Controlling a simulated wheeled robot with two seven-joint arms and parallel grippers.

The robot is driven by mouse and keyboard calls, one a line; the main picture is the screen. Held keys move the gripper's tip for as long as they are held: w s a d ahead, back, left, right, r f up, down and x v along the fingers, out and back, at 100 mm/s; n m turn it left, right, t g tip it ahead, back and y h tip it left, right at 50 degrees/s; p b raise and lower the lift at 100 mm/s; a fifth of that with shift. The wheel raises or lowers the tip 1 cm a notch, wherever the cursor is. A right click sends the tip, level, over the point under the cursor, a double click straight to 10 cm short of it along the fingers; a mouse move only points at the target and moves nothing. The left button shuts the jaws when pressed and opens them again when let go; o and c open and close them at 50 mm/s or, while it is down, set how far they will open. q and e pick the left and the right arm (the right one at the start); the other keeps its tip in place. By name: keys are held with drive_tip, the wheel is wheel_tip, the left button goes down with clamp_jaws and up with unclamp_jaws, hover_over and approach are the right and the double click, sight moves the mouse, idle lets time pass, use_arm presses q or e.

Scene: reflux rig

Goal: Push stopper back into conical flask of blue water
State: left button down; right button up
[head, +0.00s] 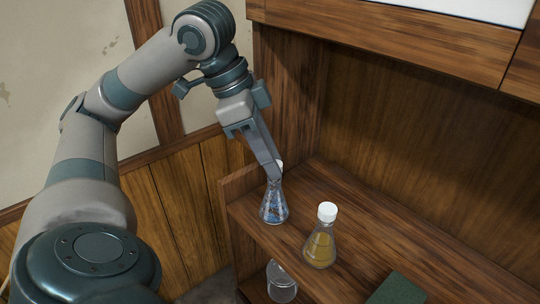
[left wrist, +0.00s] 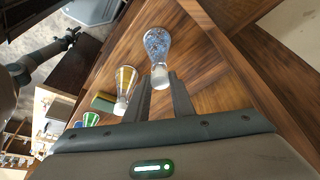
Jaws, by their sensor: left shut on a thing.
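The conical flask of blue water (head: 274,205) stands upright on the wooden shelf near its left end; it also shows in the left wrist view (left wrist: 157,43). A white stopper (left wrist: 160,76) is at its mouth, partly hidden by the fingers in the head view. How deep it sits I cannot tell. My left gripper (head: 277,174) reaches down from above and is shut on the stopper. In the left wrist view, what looks like my right gripper (left wrist: 72,36) is small and dark at upper left; its jaws are unclear.
A flask of yellow liquid (head: 319,247) with a white stopper stands right of the blue one. A green object (head: 398,289) lies further right. A clear glass vessel (head: 281,283) is below the shelf's front edge. A wooden side panel (head: 240,184) closes the shelf's left end.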

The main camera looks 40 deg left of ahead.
use_arm(q)
drive_tip(key=shift+f, duration=0.45)
idle(0.5)
drive_tip(key=c, duration=1.4)
unclamp_jaws()
drive_tip(key=shift+c, duration=0.2)
drive_tip(key=shift+r, duration=0.1)
drive_tip(key=shift+v, duration=0.8)
drive_tip(key=p+v, duration=0.2)
drive_tip(key=v, duration=1.3)
drive_tip(key=shift+s+r, duration=0.25)
drive_tip(key=shift+a, duration=0.15)
